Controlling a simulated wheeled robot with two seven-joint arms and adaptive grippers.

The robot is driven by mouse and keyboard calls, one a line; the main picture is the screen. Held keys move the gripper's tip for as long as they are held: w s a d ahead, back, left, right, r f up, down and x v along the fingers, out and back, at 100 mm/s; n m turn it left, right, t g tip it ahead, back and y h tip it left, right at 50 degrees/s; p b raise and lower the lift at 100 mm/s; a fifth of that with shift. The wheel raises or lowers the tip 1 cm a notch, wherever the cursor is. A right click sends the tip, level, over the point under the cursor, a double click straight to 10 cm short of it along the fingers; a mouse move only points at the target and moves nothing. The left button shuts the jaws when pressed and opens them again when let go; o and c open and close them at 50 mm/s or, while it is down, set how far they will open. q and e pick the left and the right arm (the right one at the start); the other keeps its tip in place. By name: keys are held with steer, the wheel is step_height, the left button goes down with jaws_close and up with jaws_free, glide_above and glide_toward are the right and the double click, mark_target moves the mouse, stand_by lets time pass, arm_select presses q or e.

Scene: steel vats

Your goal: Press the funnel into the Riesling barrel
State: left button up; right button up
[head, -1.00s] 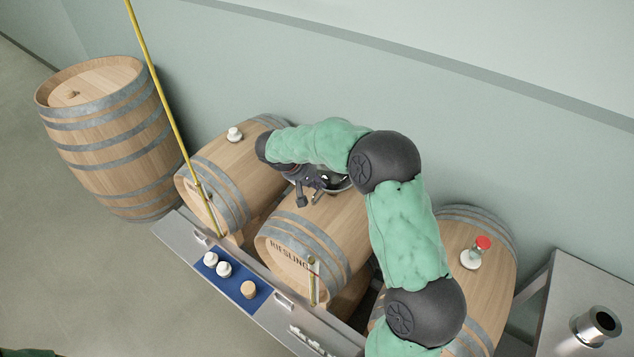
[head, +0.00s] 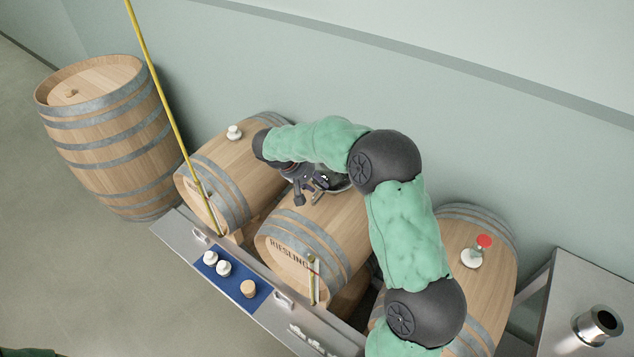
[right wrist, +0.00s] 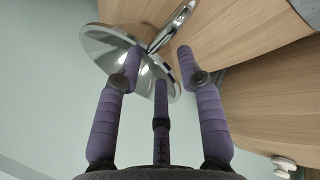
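The Riesling barrel (head: 318,228) lies on its side in the middle of the rack, lettering on its front head. The shiny steel funnel (head: 334,184) is at the top of this barrel, mostly hidden by my right arm. In the right wrist view the funnel (right wrist: 108,42) shows as a wide cone with a narrow steel piece against the wood. I cannot tell whether its spout sits in the bung hole. My right gripper (right wrist: 160,65) has its fingers spread beside the funnel, one fingertip overlapping the cone in view; contact is unclear. My left gripper is out of view.
Barrels lie left (head: 225,170), with a white bung (head: 234,132), and right (head: 485,265), with a red-topped fitting (head: 484,241). A blue mat (head: 235,284) holds bungs. A yellow pole (head: 160,95) stands left. A steel table (head: 560,300) carries a steel cup (head: 598,324).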

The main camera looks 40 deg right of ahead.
steer(key=v, duration=1.1)
